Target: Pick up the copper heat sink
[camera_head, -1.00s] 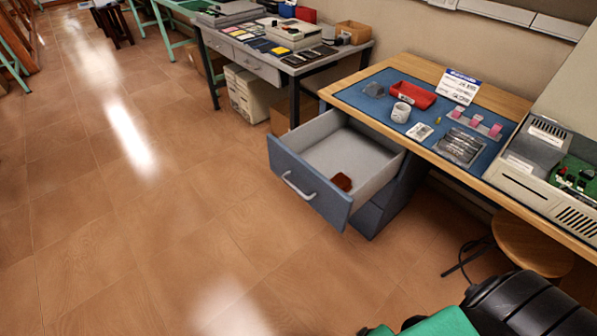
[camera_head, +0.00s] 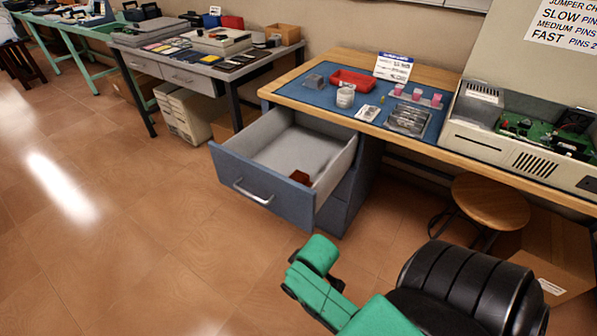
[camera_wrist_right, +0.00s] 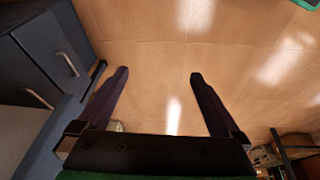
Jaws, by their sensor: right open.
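A small reddish-brown block, which looks like the copper heat sink (camera_head: 300,177), lies in the open drawer (camera_head: 262,192) near its front right corner. The drawer is pulled out from the blue-grey cabinet under the workbench. My right arm, green and black, comes in at the lower right of the head view; its gripper does not clearly show there. In the right wrist view my right gripper (camera_wrist_right: 156,82) is open and empty, its two dark fingers apart over floor. The heat sink is not seen in that view. My left gripper is not in view.
The workbench (camera_head: 290,90) holds a blue mat with a red tray (camera_head: 352,80), a mug (camera_head: 346,96) and small parts. An opened computer case (camera_head: 500,130) stands at its right end. A round stool (camera_head: 490,201) is below. The floor left of the drawer is clear.

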